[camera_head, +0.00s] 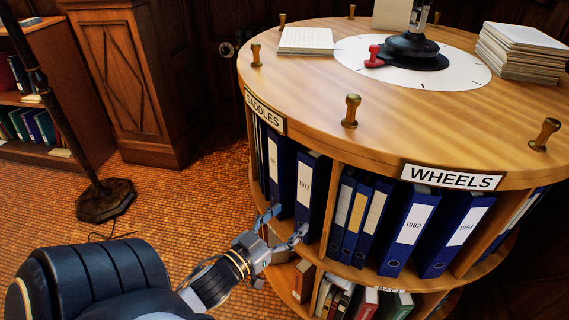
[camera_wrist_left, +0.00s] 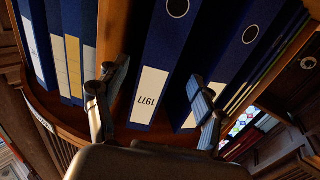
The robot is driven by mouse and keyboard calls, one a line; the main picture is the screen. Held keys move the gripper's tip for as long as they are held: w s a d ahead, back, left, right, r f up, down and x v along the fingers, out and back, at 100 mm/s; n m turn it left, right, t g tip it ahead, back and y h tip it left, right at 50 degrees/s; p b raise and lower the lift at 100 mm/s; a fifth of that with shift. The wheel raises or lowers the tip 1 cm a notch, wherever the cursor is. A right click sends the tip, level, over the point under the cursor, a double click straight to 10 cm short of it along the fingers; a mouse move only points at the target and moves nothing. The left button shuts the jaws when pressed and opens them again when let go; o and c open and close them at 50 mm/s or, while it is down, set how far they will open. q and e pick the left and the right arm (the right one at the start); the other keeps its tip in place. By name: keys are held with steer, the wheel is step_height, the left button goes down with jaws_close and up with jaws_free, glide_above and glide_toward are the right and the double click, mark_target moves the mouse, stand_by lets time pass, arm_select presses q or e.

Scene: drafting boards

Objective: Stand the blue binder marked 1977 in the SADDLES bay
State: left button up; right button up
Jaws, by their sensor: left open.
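The blue binder marked 1977 (camera_head: 311,185) stands upright in the SADDLES bay (camera_head: 265,110) of the round wooden stand, at the right end beside the divider. In the left wrist view the 1977 binder (camera_wrist_left: 158,50) shows upside down, its white label between my fingers. My left gripper (camera_head: 286,224) is open at the lower part of the binder's spine, one finger on each side. It also shows in the left wrist view (camera_wrist_left: 152,103). I cannot tell whether the fingers touch the binder. My right gripper is not in view.
Another blue binder (camera_head: 278,170) stands left of the 1977 one. The WHEELS bay (camera_head: 453,177) holds several blue binders, including 1982 (camera_head: 408,230). A lower shelf holds books. A black lamp base (camera_head: 105,201) stands on the tiled floor at left.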

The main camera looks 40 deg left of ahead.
arm_select(q)
step_height(320, 180, down, 15)
steer(key=s+n+g+y, duration=0.1)
steer(key=g, duration=0.4)
steer(key=s+d+f+m+g, duration=0.1)
steer(key=s+d+f+g, duration=0.2)
steer(key=f, duration=0.5)
steer(key=s+d+f+m+g, duration=0.1)
steer(key=s+d+f+g, duration=0.3)
steer(key=s+f, duration=0.3)
steer(key=s+d+f+m+g+h, duration=0.1)
steer(key=s+d+f+g, duration=0.2)
steer(key=f, duration=0.6)
steer(key=shift+s+d+g, duration=0.4)
steer(key=shift+s+d, duration=0.65)
steer(key=shift+s, duration=0.2)
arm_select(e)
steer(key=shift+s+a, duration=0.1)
